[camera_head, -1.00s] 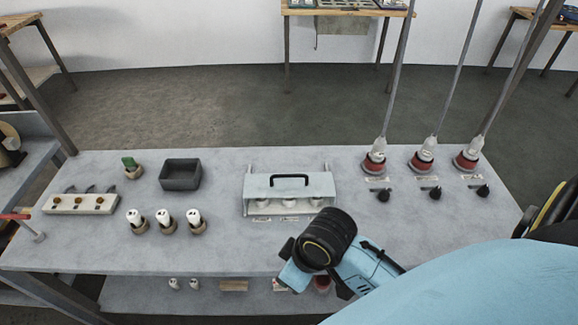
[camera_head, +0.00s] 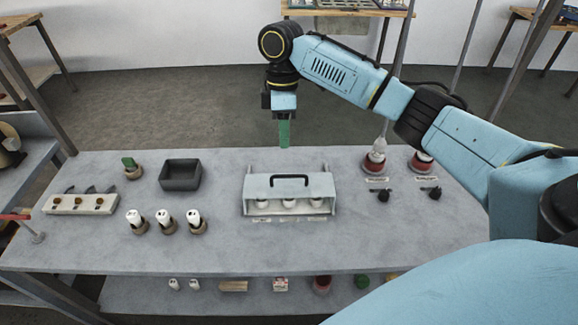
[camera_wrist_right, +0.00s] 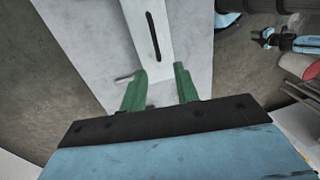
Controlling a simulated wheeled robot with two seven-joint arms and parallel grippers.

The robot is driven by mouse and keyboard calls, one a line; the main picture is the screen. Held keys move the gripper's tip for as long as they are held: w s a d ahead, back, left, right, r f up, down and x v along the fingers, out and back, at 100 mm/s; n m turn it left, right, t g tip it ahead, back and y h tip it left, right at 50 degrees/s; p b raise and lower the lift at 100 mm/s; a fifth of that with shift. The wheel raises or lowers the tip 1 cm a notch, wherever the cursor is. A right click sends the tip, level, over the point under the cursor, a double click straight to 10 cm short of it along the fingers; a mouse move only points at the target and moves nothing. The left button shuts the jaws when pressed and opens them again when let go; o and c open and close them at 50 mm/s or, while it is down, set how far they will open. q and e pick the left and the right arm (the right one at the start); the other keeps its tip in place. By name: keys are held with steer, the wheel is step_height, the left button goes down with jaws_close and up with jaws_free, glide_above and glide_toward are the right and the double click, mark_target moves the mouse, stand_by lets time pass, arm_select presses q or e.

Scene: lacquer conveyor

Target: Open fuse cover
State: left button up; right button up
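The fuse cover (camera_head: 257,187) is a pale box-like lid with a black handle (camera_head: 289,177) on its upper face, at the middle of the table. It looks closed on top, and several white fuses (camera_head: 289,202) show along its open front. My right gripper (camera_head: 285,145) points down, above and beyond the cover, apart from it. In the right wrist view its green fingers (camera_wrist_right: 160,84) are spread with nothing between them. The handle (camera_wrist_right: 153,37) lies ahead of the fingertips there. My left gripper is not in view.
A dark grey bin (camera_head: 180,176) and several white cylinders in brown holders (camera_head: 166,226) stand left of the cover. A switch strip (camera_head: 80,204) lies at far left. Red-based lamps (camera_head: 374,165) with poles and black knobs (camera_head: 383,196) stand right. The table's front middle is clear.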

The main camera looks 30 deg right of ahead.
step_height(320, 180, up, 2)
steer(key=d, duration=0.2)
glide_above(289, 183)
step_height(289, 183, down, 12)
steer(key=shift+s+f, duration=0.1)
steer(key=shift+f, duration=0.15)
steer(key=c, duration=0.7)
jaws_close()
